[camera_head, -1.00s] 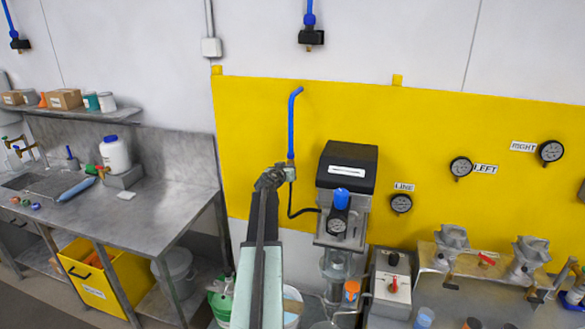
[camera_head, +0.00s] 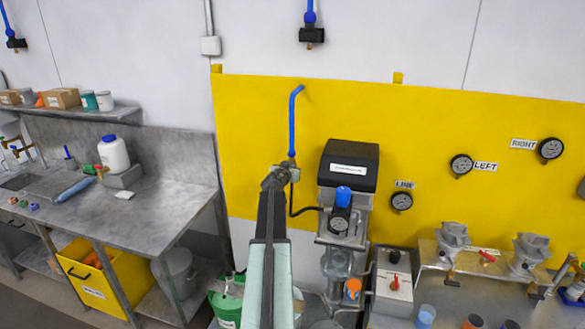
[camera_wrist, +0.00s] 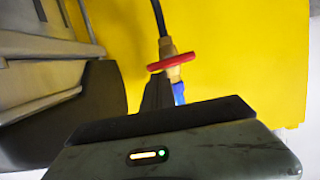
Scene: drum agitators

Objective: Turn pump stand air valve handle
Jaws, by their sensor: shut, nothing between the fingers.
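The air valve has a red handle (camera_wrist: 171,62) on a brass fitting (camera_wrist: 174,75), in the upper middle of the wrist view. A blue air pipe (camera_wrist: 178,92) and a black hose (camera_wrist: 158,20) meet at it. In the head view the blue pipe (camera_head: 293,120) comes down the yellow panel to my gripper (camera_head: 284,174), which hides most of the valve. My gripper is shut and empty, close to the valve. In the wrist view a dark finger (camera_wrist: 153,92) shows beside the fitting and seems to overlap the handle's left side; I cannot tell whether they touch.
The pump stand with its black-topped unit (camera_head: 348,165) is close on the right of the valve. A steel bench (camera_head: 155,200) is on the left. Gauges, a switch box (camera_head: 392,280) and more pumps are on the right. The yellow panel (camera_head: 250,120) left of the pipe is bare.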

